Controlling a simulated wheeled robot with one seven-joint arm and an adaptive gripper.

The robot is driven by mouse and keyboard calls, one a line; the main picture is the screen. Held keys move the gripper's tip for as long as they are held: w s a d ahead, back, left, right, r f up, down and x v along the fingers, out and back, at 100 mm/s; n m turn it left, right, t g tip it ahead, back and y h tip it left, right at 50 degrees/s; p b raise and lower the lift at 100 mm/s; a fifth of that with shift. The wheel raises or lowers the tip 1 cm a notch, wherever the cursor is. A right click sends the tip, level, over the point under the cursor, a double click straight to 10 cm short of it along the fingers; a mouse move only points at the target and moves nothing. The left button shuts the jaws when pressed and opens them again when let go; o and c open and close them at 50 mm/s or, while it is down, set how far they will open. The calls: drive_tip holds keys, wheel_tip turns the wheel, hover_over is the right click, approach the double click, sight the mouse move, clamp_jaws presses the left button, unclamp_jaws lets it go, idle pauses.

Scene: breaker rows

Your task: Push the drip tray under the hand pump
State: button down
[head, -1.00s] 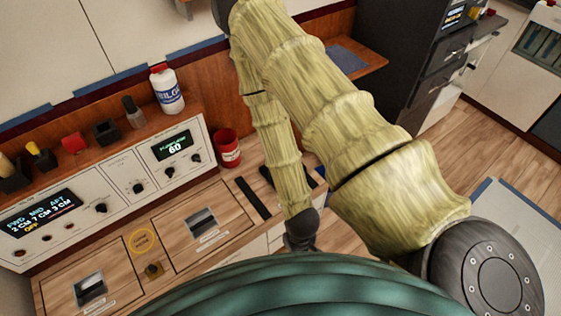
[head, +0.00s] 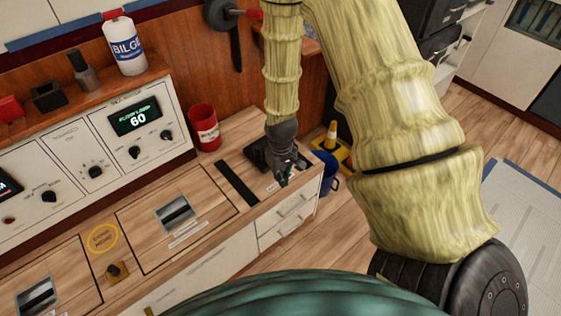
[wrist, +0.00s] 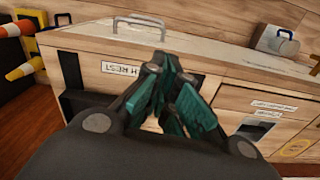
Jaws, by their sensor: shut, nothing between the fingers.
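My gripper (head: 284,178) is shut and empty above the right end of the wooden counter (head: 222,160). Its teal fingers also show closed together in the wrist view (wrist: 178,98). A round grey fitting with a red handle (head: 222,13), which looks like the hand pump, is on the wood wall at the top, partly cut off by the frame. A dark flat piece (head: 257,153) lies on the counter just behind my gripper and is partly hidden by it. I cannot tell whether it is the drip tray.
A red can (head: 204,128) stands left of my gripper, near a black strip (head: 237,183). The control panel (head: 115,135) and white bilge bottle (head: 124,45) are further left. A blue bucket (head: 327,170) and yellow stand (head: 333,140) are past the counter's end.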

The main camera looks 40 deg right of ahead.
drive_tip(key=w+d+b, duration=0.6)
drive_tip(key=b, duration=0.3)
drive_tip(key=f+b, duration=0.1)
drive_tip(key=f, duration=0.4)
drive_tip(key=f+b, duration=0.2)
drive_tip(key=f, duration=0.2)
drive_tip(key=shift+s+d+f, duration=0.15)
drive_tip(key=shift+d+f, duration=0.05)
drive_tip(key=shift+f, duration=0.2)
drive_tip(key=w, duration=0.2)
drive_tip(key=shift+w+f+b, duration=0.2)
drive_tip(key=shift+w+b, duration=0.2)
drive_tip(key=shift+w+r, duration=0.1)
drive_tip(key=shift+w, duration=0.55)
